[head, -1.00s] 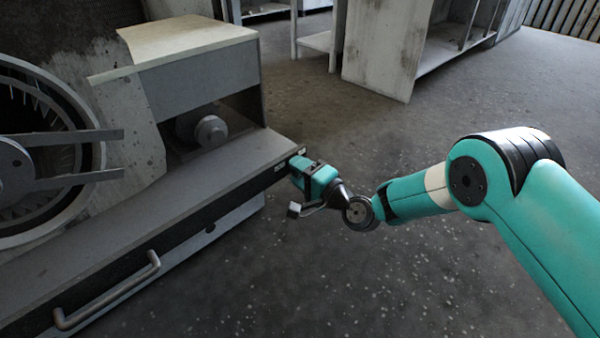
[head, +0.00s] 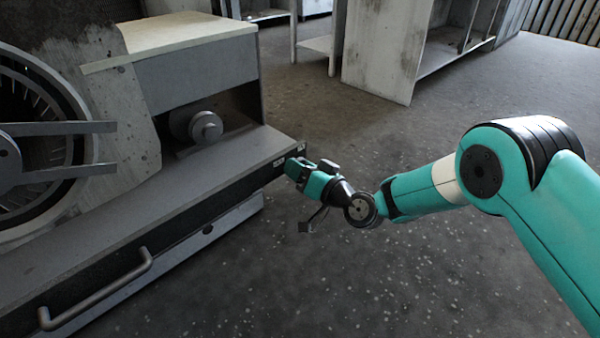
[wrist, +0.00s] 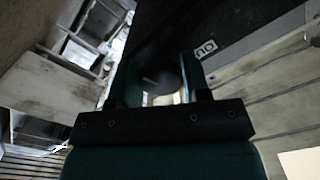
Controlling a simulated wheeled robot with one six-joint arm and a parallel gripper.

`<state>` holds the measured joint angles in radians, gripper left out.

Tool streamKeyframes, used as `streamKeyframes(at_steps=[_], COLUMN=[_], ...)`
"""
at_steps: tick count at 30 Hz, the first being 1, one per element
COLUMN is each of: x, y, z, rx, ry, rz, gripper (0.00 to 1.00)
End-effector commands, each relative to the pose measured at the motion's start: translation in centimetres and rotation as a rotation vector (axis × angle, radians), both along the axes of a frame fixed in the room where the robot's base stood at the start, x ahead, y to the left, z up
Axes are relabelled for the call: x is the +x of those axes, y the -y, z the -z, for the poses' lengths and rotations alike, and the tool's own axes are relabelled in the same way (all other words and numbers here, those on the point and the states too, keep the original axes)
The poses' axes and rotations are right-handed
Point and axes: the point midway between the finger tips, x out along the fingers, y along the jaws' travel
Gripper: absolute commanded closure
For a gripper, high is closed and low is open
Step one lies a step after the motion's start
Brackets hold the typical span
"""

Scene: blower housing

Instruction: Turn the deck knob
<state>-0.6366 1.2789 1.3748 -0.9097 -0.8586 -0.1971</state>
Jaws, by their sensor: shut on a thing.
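My gripper (head: 293,168) reaches the right end of the dark front edge of the deck (head: 222,198) in the head view. In the wrist view my gripper (wrist: 152,82) has its two teal fingers on either side of the deck knob (wrist: 163,76), a dark rounded knob, and is shut on it. The knob is hidden behind the gripper in the head view. Small white labels (head: 283,161) sit on the deck edge beside the gripper. One label (wrist: 205,48) shows turned over in the wrist view, apparently reading ON.
The blower housing with its round fan opening (head: 40,150) stands at the left. A grey round hub (head: 205,127) sits in a recess above the deck. A bar handle (head: 95,292) sticks out low at the front. Pale shelving (head: 385,50) stands behind. The floor on the right is open.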

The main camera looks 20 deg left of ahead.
Motion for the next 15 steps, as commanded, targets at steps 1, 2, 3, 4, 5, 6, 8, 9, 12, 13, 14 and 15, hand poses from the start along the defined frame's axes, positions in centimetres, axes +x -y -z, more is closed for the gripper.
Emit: streamKeyframes(at_steps=[1, 2, 3, 4, 5, 6, 8, 9, 12, 13, 14, 15], x=[0.05, 0.07, 0.09, 0.1, 0.1, 0.12, 0.13, 0.15, 0.17, 0.16, 0.17, 0.18], y=[0.05, 0.05, 0.06, 0.06, 0.07, 0.08, 0.09, 0.09, 0.1, 0.11, 0.12, 0.12], z=[0.26, 0.25, 0.26, 0.26, 0.27, 0.28, 0.28, 0.27, 0.22, 0.22, 0.22, 0.21], rx=[-0.015, -0.023, -0.034, -0.043, -0.051, -0.061, -0.074, -0.082, -0.098, -0.102, -0.106, -0.111], ry=[0.034, 0.056, 0.083, 0.104, 0.121, 0.145, 0.176, 0.195, 0.234, 0.244, 0.254, 0.263], rz=[0.001, 0.001, 0.001, 0.001, 0.002, 0.002, 0.002, 0.002, 0.002, 0.002, 0.002, 0.001], gripper=[0.8, 0.8, 0.8, 0.8, 0.8, 0.8, 0.8, 0.8, 0.8, 0.8, 0.8, 0.8])
